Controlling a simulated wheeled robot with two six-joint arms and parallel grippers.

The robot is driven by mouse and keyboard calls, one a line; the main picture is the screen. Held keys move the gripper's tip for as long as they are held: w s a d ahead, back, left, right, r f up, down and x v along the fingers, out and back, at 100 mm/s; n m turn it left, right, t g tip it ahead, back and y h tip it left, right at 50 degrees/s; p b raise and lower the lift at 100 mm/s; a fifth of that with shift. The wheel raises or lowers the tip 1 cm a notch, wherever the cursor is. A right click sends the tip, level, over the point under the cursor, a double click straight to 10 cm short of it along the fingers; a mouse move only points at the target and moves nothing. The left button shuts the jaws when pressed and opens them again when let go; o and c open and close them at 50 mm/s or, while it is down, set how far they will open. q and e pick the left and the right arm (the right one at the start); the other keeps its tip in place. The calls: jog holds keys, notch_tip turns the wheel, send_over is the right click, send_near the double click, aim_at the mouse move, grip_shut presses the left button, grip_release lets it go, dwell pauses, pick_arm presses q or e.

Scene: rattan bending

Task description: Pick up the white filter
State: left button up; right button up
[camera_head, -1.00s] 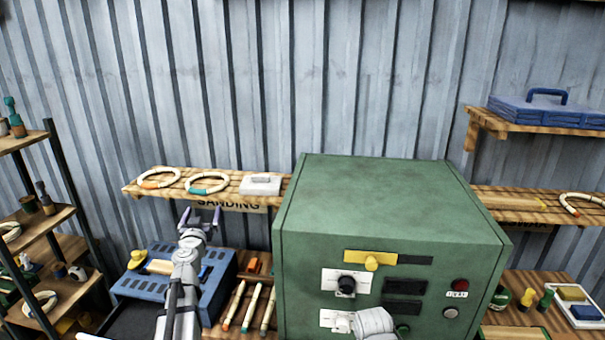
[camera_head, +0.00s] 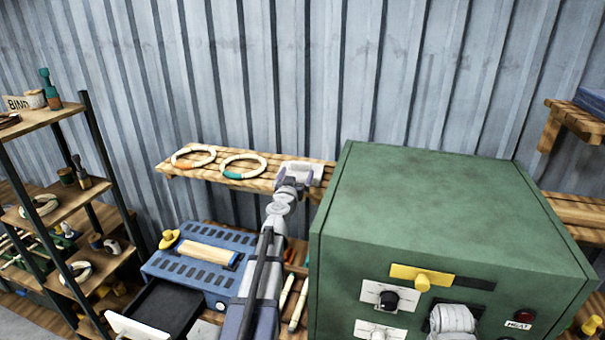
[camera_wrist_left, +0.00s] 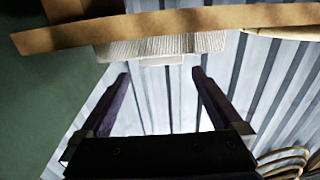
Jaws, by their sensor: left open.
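The white filter (camera_head: 303,167) is a pale flat block at the right end of the wooden wall shelf, next to the green cabinet. It is partly hidden behind my left gripper (camera_head: 295,179), which is right in front of it. In the left wrist view the filter (camera_wrist_left: 160,47) shows as a ribbed white strip along the shelf plank. There my left gripper (camera_wrist_left: 160,75) is open, with nothing visible between its fingers, and the filter lies just beyond the fingertips. My right gripper does not show; only a pale part of my right arm is seen before the cabinet.
The green cabinet (camera_head: 450,210) stands close on the right of my left arm. Two rattan rings (camera_head: 243,165) lie on the shelf (camera_head: 215,180) left of the filter. A blue slotted box (camera_head: 190,272) stands below. A rack (camera_head: 60,195) with rings is at the left.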

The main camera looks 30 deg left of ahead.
aim_at(300, 166)
pick_arm(q)
jog(key=shift+x, duration=2.7)
jog(key=shift+s+f, duration=0.15)
jog(key=shift+s, duration=0.05)
jog(key=shift+c, duration=0.5)
jog(key=c, duration=1.1)
